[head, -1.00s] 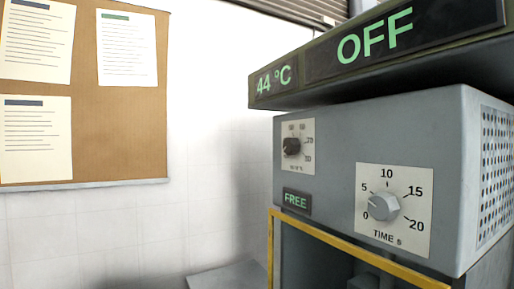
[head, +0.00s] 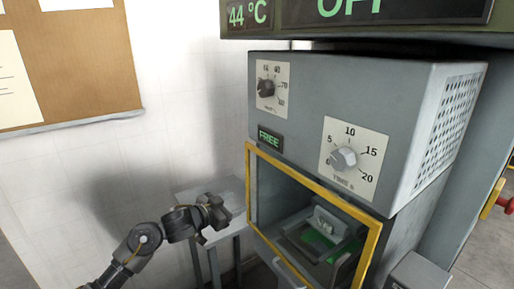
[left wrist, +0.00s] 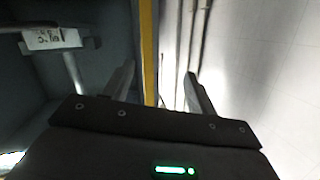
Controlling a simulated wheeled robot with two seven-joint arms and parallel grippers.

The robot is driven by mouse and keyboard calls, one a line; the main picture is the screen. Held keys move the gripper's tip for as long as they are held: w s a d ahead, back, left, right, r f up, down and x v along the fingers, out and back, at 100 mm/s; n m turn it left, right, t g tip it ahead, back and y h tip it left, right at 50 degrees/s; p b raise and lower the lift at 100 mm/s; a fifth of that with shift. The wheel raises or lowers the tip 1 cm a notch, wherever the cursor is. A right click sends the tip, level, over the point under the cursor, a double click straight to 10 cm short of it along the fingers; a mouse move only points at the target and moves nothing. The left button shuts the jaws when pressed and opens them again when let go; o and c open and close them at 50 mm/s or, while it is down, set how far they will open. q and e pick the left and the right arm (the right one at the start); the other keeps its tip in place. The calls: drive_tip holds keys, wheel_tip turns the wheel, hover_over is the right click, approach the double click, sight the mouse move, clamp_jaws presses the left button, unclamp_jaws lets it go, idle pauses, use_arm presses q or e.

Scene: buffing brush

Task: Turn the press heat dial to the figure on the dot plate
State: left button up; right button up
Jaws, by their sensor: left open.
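The heat dial, a small black knob (head: 267,88), sits on a white scale plate at the upper left of the grey press front (head: 310,100). Its figures are small; a 70 seems to show at its right, and the pointer is too small to read. My left gripper (head: 222,214) is low and left of the press, below the dial and apart from it. In the left wrist view its two fingers (left wrist: 157,82) are spread with nothing held. I cannot identify a dot plate for certain; a speckled or perforated panel (head: 448,135) is on the press's right side. My right gripper is not in view.
A grey time dial (head: 343,159) sits lower right of the heat dial. Displays read 44 °C (head: 248,14) and FREE (head: 270,138). A yellow frame (head: 310,184) borders the press opening. A small grey table (head: 225,192) stands behind my gripper. A red knob (head: 505,204) is at far right.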

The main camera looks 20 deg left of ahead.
use_arm(q)
drive_tip(key=s+d+r+m+h+p, duration=0.1)
drive_tip(key=s+r+m+h, duration=0.1)
drive_tip(key=r, duration=0.9)
drive_tip(key=s+d+r+m+h+p, duration=0.1)
drive_tip(key=r+m, duration=0.1)
drive_tip(key=r, duration=0.9)
drive_tip(key=m+h+p, duration=0.2)
drive_tip(key=m, duration=0.3)
approach(262, 90)
drive_tip(key=p+x, duration=0.1)
drive_tip(key=x, duration=0.2)
drive_tip(key=p+x, duration=0.2)
drive_tip(key=x, duration=0.2)
drive_tip(key=shift+a+r, duration=0.1)
drive_tip(key=shift+r, duration=0.15)
drive_tip(key=shift+p+x, duration=0.35)
drive_tip(key=shift+x, duration=0.45)
drive_tip(key=shift+f, duration=0.15)
drive_tip(key=c, duration=1)
drive_tip(key=shift+f, duration=0.1)
